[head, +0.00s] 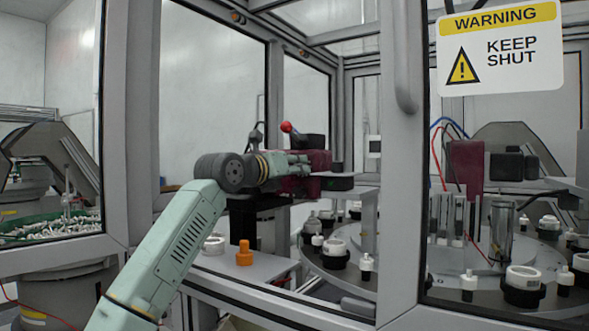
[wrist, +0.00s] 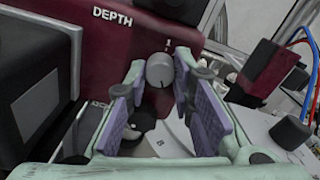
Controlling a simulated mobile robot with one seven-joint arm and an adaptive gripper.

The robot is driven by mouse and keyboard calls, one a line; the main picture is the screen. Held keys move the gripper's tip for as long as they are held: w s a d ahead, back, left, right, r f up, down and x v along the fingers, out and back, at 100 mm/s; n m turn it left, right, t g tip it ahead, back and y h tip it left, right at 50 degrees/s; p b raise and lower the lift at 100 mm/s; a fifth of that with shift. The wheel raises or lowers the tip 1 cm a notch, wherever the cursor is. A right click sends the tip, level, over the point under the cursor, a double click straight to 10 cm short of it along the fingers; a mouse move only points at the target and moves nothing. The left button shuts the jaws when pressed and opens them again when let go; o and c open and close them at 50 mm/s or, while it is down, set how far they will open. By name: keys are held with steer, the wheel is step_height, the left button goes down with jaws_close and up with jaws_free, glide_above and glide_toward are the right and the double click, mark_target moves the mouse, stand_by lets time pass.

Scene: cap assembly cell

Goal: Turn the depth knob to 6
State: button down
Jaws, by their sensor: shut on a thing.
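The depth knob (wrist: 159,71) is a small round grey knob on the dark red housing (wrist: 185,20), below the white word DEPTH and a small numeral that looks like 1. My gripper (wrist: 160,76) has its purple-padded fingers on both sides of the knob and is shut on it. Where the knob points is too small to read, and other numerals do not show. In the head view my gripper (head: 303,165) reaches the dark red housing (head: 318,160) inside the cell; the knob is hidden there.
A grey door post (head: 402,150) with a handle and a glass panel with a warning sign (head: 500,47) stand to the right of my arm. An orange peg part (head: 244,254) stands on the ledge below. A round table (head: 500,300) carries white and black parts.

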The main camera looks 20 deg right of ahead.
steer(key=c, duration=1.4)
jaws_free()
steer(key=shift+o, duration=0.2)
steer(key=v, duration=1.2)
